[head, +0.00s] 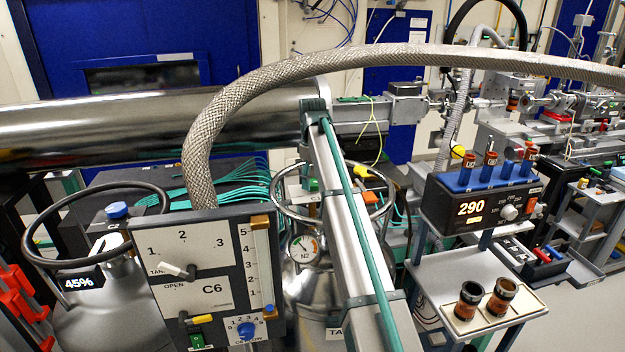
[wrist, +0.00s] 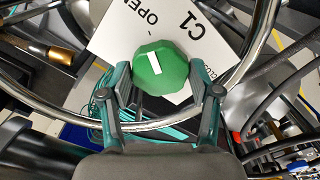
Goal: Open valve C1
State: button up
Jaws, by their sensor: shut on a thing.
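The green faceted knob (wrist: 166,76) of valve C1 is in the upper middle of the wrist view. Its white mark sits on the upper-left side, towards the tick by the word OPEN. The white C1 plate (wrist: 205,45) is behind it, its lettering upside down; the word at the right is partly covered by a finger. My gripper (wrist: 167,88) is shut on the knob, with one finger on each side. In the head view, a small part of the C1 plate (head: 312,196) shows beside the strut; my gripper cannot be made out there.
A metal ring (wrist: 262,40) surrounds the valve close to my fingers. A grey strut (head: 350,225) with a teal hose crosses the front of it. The C6 panel (head: 205,270) stands at left, and a braided hose (head: 300,62) arches overhead. A trolley (head: 490,275) stands at right.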

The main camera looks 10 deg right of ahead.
aim_at(313, 181)
jog(key=o, duration=1.2)
jog(key=shift+c, duration=0.2)
jog(key=shift+r, duration=0.1)
notch_tip(313, 181, up, 12)
